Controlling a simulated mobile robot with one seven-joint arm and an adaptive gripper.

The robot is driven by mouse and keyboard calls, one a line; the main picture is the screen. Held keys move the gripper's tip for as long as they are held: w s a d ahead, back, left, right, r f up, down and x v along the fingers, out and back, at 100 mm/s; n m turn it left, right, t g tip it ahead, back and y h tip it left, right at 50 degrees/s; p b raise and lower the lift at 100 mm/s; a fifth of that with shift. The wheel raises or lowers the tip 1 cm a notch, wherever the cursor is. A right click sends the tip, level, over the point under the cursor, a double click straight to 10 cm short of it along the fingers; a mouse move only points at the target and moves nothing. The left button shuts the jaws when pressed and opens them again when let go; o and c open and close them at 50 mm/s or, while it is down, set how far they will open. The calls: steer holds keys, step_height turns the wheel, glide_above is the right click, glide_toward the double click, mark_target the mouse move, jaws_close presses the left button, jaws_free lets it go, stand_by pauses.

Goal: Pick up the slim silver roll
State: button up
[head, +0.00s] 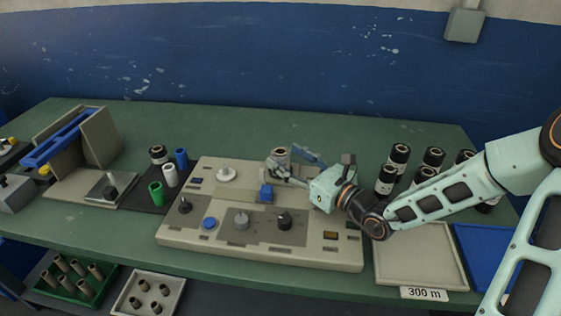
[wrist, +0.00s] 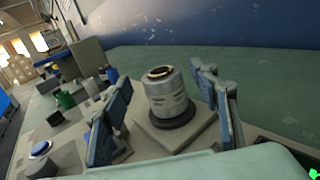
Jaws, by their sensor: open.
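A silver roll (wrist: 168,98) with a brown core stands upright on a dark round base on the beige machine. In the head view the roll (head: 279,155) is at the machine's back right, partly hidden by my fingers. My gripper (head: 290,162) reaches in from the right, low over the machine. In the wrist view my gripper (wrist: 160,80) is open, with one blue-grey finger on each side of the roll. Gaps show between the roll and both fingers, so it does not look gripped.
The beige machine (head: 170,229) carries knobs and a blue block (head: 266,193) near my fingers. Several black rolls (head: 399,156) stand at right, behind a beige tray (head: 420,277) labelled 300 m. Green (head: 156,193), white and blue rolls stand at left. The back of the green table is clear.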

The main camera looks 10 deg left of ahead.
mark_target(287, 157)
steer(key=shift+x, duration=1.5)
steer(key=shift+c, duration=0.6)
steer(key=c, duration=1.2)
